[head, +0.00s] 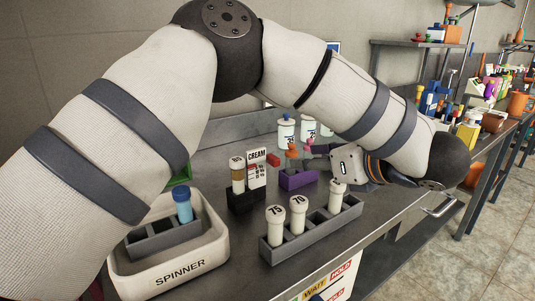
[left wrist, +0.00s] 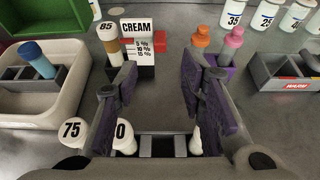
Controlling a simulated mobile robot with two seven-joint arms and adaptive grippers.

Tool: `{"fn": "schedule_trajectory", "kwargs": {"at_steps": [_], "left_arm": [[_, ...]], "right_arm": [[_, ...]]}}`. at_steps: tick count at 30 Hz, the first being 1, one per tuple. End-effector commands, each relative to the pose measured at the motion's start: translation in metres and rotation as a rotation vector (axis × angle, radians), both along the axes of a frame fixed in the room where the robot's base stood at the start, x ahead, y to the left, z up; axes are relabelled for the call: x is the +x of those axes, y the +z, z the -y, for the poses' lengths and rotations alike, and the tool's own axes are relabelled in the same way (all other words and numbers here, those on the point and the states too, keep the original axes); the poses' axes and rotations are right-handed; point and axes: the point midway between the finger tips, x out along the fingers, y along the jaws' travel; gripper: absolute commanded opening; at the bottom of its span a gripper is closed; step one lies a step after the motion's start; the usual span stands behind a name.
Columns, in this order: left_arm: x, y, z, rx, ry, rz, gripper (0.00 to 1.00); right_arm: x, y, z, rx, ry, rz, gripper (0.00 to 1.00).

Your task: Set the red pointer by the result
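A white card marked CREAM (head: 257,155), with percent rows below its heading, stands behind a dark holder. It also shows in the left wrist view (left wrist: 136,27). A red piece (head: 272,159), which looks like the pointer, sits at the card's right edge. A tube with an 85 cap (left wrist: 107,31) and tan and brown bands stands upright left of the card. My left gripper (left wrist: 160,72) is open, with purple-padded fingers apart and nothing seen between them. In the head view it reaches in from the right, near the purple rack. My right gripper is not in view.
The purple rack (head: 297,181) holds orange and pink stoppered tubes. The white spinner (head: 178,268) with a blue-capped tube is at left. Several bottles (head: 286,132) stand behind.

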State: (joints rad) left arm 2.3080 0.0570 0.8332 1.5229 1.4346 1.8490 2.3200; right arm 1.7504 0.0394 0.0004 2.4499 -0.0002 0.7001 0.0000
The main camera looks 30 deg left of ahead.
Motion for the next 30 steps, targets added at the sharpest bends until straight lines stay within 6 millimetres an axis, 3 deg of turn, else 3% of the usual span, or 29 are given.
{"fn": "schedule_trajectory", "kwargs": {"at_steps": [15,26,30], "left_arm": [[0.038,-0.042,-0.092,0.0,0.002,-0.001,0.37],[0.042,-0.046,-0.101,0.002,-0.001,-0.001,0.37],[0.042,-0.046,-0.101,0.002,-0.001,-0.001,0.07]], "right_arm": [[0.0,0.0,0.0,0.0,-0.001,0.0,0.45],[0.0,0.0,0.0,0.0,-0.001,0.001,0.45],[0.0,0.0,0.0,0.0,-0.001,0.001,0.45]]}}
